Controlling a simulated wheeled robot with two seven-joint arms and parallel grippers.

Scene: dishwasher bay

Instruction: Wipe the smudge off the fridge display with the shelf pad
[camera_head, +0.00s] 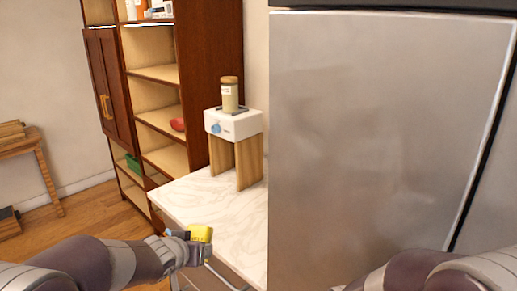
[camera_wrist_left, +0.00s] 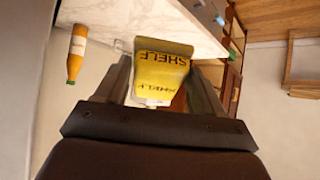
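The yellow shelf pad (camera_head: 201,233) is in my left gripper (camera_head: 194,244), low over the near edge of the marble counter. In the left wrist view the pad (camera_wrist_left: 160,72) bears the word SHELF and sits between the two fingers (camera_wrist_left: 160,88), which are shut on it. The fridge (camera_head: 385,130) shows a large grey steel front, right of and apart from the pad. I see no display or smudge on the visible part. My right arm shows at the bottom right of the head view; its gripper is out of view.
The marble counter (camera_head: 190,200) carries a white box with a blue knob (camera_head: 232,124) on wooden legs, topped by a lidded jar (camera_head: 229,95). A brown shelf cabinet (camera_head: 208,60) stands behind. An orange bottle (camera_wrist_left: 76,52) shows in the left wrist view. The counter's front is clear.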

